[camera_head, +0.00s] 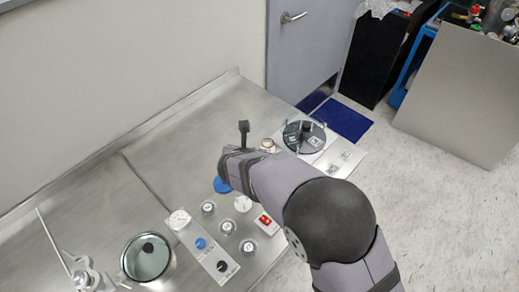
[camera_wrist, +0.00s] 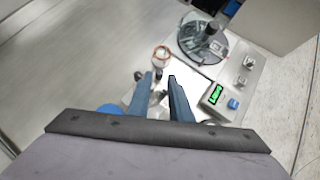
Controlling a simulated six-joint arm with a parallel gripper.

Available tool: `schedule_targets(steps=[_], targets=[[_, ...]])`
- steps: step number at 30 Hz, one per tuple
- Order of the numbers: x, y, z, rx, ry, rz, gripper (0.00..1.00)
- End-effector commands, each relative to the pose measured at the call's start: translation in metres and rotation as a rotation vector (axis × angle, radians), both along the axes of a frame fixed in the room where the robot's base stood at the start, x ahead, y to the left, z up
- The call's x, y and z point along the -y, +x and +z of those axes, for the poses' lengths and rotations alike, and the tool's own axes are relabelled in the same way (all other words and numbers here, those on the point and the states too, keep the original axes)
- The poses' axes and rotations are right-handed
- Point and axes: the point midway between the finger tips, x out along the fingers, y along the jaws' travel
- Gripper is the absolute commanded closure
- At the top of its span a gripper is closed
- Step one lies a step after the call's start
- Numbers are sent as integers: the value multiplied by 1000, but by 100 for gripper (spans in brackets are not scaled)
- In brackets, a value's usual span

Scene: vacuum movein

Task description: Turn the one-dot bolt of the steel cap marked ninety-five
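My gripper (camera_wrist: 157,77) reaches down over the bench in the wrist view. Its two blue-grey fingers stand apart, with a pale surface and a small metallic part showing in the gap, too small to make out. In the head view my own arm hides most of the gripper. A round cap with a copper-coloured rim (camera_wrist: 161,55) sits just beyond the fingertips; it also shows in the head view (camera_head: 267,145). Several small round silvery fittings (camera_head: 208,207) stand on the bench nearer the front. No ninety-five mark or bolt dots can be read.
A dark round vessel with a clear rim (camera_head: 305,136) stands beyond my gripper. A box with a green display (camera_wrist: 215,94) is right of the fingers. A blue disc (camera_head: 221,185), a red switch box (camera_head: 267,223) and a knob panel (camera_head: 208,246) lie nearer.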

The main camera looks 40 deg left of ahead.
Motion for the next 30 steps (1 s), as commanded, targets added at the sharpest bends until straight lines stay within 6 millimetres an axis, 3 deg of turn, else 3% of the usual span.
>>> schedule_targets(steps=[10, 24, 27, 30], targets=[[-12, 23, -25, -1, 0, -1, 81], [-16, 28, -32, 0, 1, -1, 81], [-16, 28, -32, 0, 1, -1, 100], [-16, 28, -32, 0, 1, -1, 100]])
